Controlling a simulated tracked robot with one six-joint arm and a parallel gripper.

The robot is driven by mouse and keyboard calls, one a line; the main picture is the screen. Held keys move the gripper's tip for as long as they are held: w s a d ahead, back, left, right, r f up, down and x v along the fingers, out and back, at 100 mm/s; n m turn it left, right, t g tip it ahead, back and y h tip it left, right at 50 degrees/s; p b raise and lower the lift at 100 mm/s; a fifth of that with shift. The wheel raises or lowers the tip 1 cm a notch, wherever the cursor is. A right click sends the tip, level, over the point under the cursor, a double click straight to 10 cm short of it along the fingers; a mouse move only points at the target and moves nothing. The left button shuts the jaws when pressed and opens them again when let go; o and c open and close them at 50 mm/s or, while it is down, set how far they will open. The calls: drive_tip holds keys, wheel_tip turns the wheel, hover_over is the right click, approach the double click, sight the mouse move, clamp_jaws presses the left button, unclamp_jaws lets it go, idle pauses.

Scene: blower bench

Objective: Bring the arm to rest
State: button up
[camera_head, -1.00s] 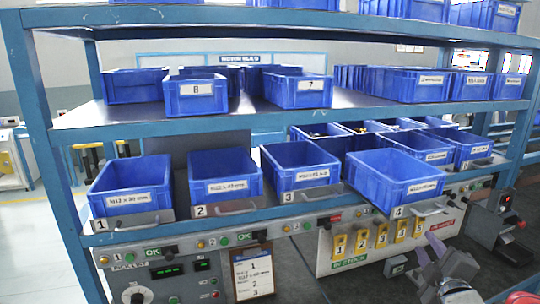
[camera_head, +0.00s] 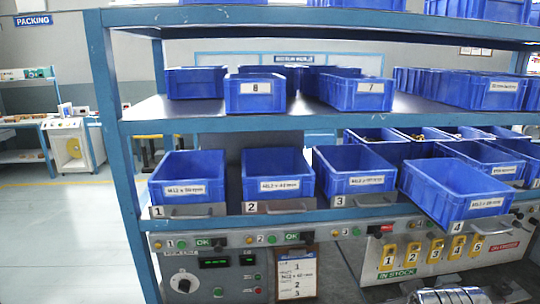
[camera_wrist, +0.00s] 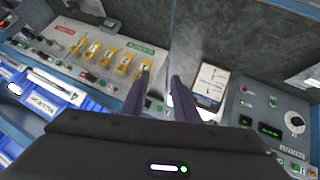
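My gripper (camera_wrist: 161,82) shows in the wrist view as two dark fingers with a clear gap between them. It is open, and nothing shows between the fingers. It points toward the bench's front panel, with the clipboard (camera_wrist: 208,84) just right of the fingers and the yellow numbered tags (camera_wrist: 108,56) to their left. In the head view only a silvery part of my arm shows at the bottom right; the fingers are not seen there.
A blue rack (camera_head: 118,120) holds several blue bins, with bin 4 (camera_head: 462,204) jutting out from the lower shelf. A control panel (camera_head: 215,272) and a clipboard (camera_head: 296,276) sit below. Open floor (camera_head: 60,235) and a white cabinet (camera_head: 72,146) lie at left.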

drive_tip(key=s+a+f+m+g+y, duration=0.1)
drive_tip(key=s+a+g+y, duration=0.2)
drive_tip(key=s+a, duration=0.6)
drive_tip(key=shift+a+f, duration=0.15)
drive_tip(key=shift+a, duration=1)
